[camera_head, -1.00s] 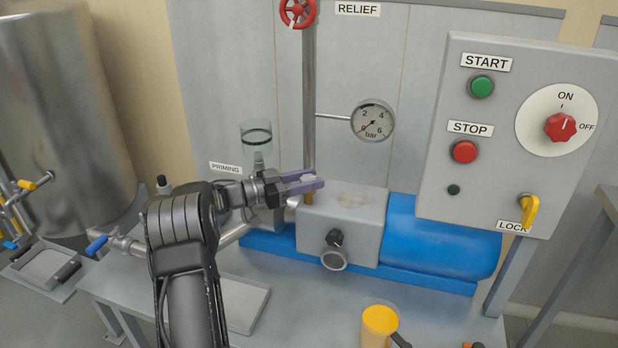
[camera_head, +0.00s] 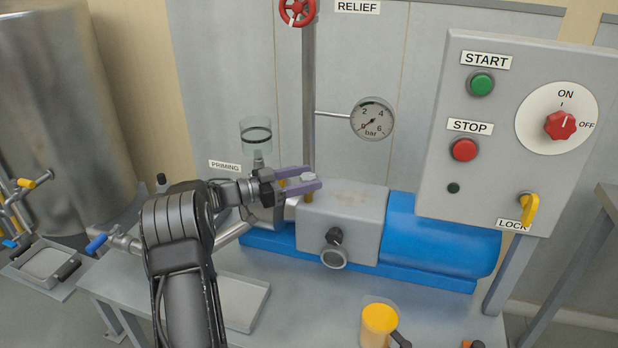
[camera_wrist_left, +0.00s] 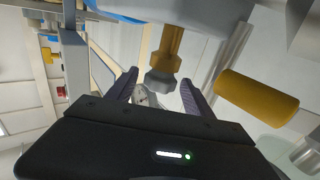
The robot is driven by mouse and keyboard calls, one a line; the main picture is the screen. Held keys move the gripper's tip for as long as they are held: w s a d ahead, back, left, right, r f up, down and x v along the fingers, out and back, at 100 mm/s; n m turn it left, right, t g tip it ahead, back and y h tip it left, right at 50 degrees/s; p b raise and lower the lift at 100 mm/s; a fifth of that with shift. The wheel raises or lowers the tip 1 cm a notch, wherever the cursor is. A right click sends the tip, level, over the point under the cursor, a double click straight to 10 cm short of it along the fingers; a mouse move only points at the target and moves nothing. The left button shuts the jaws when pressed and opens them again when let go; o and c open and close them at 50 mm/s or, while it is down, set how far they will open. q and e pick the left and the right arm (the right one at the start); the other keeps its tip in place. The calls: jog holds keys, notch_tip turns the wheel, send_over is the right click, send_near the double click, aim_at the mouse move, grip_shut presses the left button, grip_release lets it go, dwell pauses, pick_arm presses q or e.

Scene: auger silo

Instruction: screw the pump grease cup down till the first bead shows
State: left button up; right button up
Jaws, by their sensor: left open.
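The grease cup appears to be the small grey faceted cap (camera_head: 308,177) on a brass stem at the top of the grey pump block (camera_head: 342,215). In the left wrist view the cap (camera_wrist_left: 160,83) sits on its brass stem (camera_wrist_left: 172,45). My left gripper (camera_head: 315,177) is open, its two purple-grey fingers on either side of the cap. In the wrist view the gripper (camera_wrist_left: 159,79) shows gaps between cap and fingers. No grease bead can be made out. My right gripper is not in view.
The relief pipe (camera_head: 309,100) rises close behind the fingers. A priming glass (camera_head: 257,135) stands behind my wrist. A gauge (camera_head: 372,120), blue motor (camera_head: 440,235) and control panel (camera_head: 500,190) are to the right. A yellow-filled cup (camera_head: 379,325) stands on the bench front.

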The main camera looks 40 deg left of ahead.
pick_arm(q)
jog(key=v, duration=0.6)
jog(key=shift+s, duration=0.25)
jog(key=shift+a+r, duration=0.1)
jog(key=shift+a, duration=0.05)
